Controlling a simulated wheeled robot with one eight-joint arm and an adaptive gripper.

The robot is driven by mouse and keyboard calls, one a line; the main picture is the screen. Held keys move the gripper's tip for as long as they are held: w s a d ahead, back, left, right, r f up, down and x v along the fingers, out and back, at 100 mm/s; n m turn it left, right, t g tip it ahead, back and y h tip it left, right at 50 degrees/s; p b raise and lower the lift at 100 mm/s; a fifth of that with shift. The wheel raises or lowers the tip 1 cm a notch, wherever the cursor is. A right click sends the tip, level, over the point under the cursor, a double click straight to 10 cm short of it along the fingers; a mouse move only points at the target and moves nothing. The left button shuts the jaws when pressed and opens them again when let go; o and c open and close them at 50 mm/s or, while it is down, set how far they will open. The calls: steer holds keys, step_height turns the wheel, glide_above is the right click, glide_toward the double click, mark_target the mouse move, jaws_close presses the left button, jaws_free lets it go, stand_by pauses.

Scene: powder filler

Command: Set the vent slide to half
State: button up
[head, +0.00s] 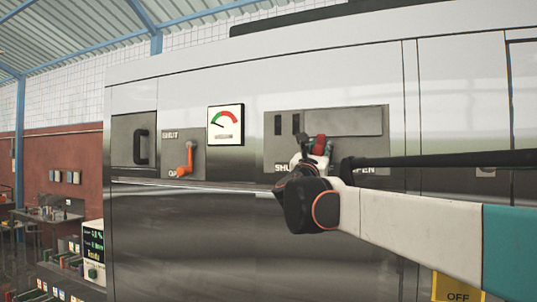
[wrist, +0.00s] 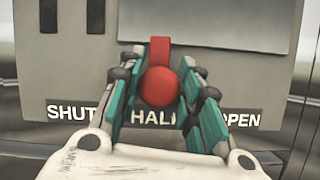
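The vent slide's red knob (wrist: 158,88) hangs on a red stem in the wrist view, above the HALF label (wrist: 153,118). The SHUT label (wrist: 70,112) lies to its left and the OPEN label (wrist: 240,118) to its right. My gripper (wrist: 160,84) has its teal finger pads close against both sides of the knob, apparently shut on it. The right finger hides the end of the word HALF. In the head view, red shows at my gripper (head: 314,150) in front of the grey slide panel (head: 350,122); my wrist hides much of the labels.
Left of the panel are a dial gauge (head: 226,125), an orange lever (head: 186,160) and a black door handle (head: 141,147). A dark bar (head: 440,160) runs across the front at right. A yellow OFF plate (head: 457,290) is low at right.

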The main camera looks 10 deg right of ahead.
steer(key=shift+o, duration=1.1)
steer(key=v, duration=1.2)
steer(key=shift+d+f, duration=0.1)
